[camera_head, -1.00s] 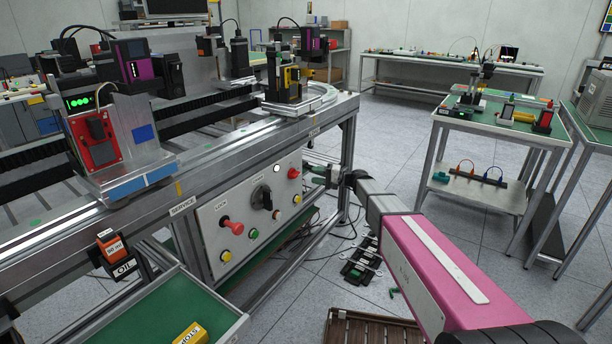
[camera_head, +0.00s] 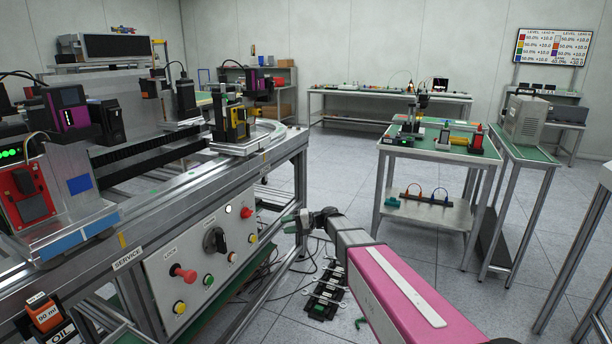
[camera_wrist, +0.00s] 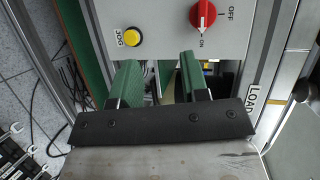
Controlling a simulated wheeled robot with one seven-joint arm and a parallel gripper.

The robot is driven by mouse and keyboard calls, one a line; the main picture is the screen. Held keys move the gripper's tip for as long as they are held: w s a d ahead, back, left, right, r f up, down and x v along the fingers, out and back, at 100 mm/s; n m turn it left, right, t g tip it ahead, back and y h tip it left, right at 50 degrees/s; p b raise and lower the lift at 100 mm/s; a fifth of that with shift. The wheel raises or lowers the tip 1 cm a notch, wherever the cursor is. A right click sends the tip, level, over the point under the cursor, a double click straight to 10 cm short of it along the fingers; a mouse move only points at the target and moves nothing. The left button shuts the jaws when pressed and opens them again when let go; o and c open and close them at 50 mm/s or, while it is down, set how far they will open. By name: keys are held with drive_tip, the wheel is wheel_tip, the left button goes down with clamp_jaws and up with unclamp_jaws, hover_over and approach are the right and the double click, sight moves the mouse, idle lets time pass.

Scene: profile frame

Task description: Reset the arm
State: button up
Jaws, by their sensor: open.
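My arm, with a pink and white link (camera_head: 400,294), reaches from the lower right toward the workbench in the head view. My gripper (camera_head: 290,222) is small there, near the right end of the bench's control panel (camera_head: 165,266). In the wrist view my gripper (camera_wrist: 157,80) has two green fingers spread apart, with nothing seen held between them. The panel's yellow JOG button (camera_wrist: 131,37) and red OFF/ON switch (camera_wrist: 203,15) show beyond the fingertips. Whether the fingers touch anything cannot be told.
The metal workbench (camera_head: 140,235) with its rail fills the left. A small cart (camera_head: 400,150) stands to the right. Floor between them and the back table (camera_head: 390,95) is clear.

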drive_tip(key=s+d+f+h, duration=0.3)
drive_tip(key=s+d+h, duration=0.2)
drive_tip(key=d, duration=0.5)
drive_tip(key=s+d+f+h, duration=0.3)
drive_tip(key=s+d+h, duration=0.2)
drive_tip(key=s+d, duration=0.5)
drive_tip(key=s+d+f+h, duration=0.3)
drive_tip(key=s+d+h, duration=0.2)
drive_tip(key=s+d, duration=0.3)
drive_tip(key=shift+s+d+h, duration=0.25)
drive_tip(key=shift+d+h, duration=0.05)
drive_tip(key=shift+d, duration=0.6)
drive_tip(key=shift+d+f, duration=0.1)
